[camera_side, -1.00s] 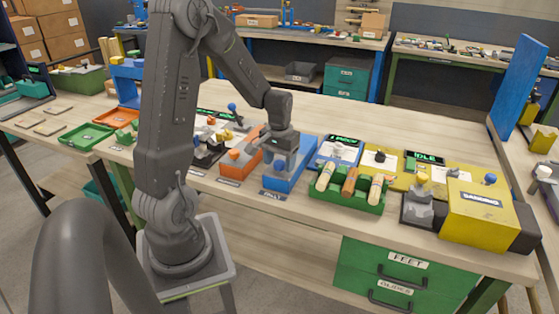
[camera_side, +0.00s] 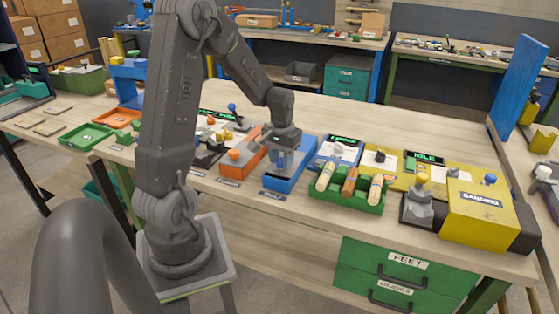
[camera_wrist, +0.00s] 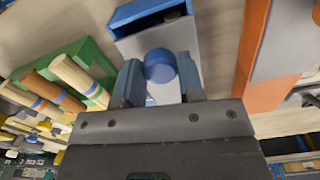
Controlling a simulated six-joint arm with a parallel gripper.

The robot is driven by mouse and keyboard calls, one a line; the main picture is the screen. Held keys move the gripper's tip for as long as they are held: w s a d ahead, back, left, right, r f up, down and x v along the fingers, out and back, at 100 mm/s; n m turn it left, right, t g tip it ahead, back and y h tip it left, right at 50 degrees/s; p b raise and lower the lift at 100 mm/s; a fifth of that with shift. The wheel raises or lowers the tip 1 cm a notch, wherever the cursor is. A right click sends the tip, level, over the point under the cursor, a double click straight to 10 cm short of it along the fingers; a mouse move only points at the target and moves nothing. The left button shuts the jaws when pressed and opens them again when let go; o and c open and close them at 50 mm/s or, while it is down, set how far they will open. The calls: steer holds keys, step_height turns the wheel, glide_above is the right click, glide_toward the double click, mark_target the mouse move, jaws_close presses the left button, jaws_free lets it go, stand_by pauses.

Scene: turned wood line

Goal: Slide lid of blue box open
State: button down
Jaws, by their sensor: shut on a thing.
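The blue box (camera_side: 283,184) stands on the wooden bench beside an orange box in the side view. In the wrist view the blue box (camera_wrist: 126,14) is at the top, with a strip of its inside showing and something small and brown in it. A round blue knob (camera_wrist: 160,66) sits on the lid, between the two fingers. My gripper (camera_wrist: 160,82) is shut on this knob, one finger on each side. In the side view my gripper (camera_side: 284,160) is over the box and hides the knob and much of the lid.
The orange box (camera_side: 238,165) is close to the left. A green tray (camera_side: 345,200) with wooden legs is close to the right. Yellow machines (camera_side: 480,215) stand farther right. The bench behind the boxes is mostly clear.

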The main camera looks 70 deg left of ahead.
steer(key=w+a, duration=0.8)
steer(key=shift+w+a, duration=0.3)
steer(key=c, duration=0.7)
jaws_free()
steer(key=shift+c, duration=0.2)
step_height(320, 180, up, 14)
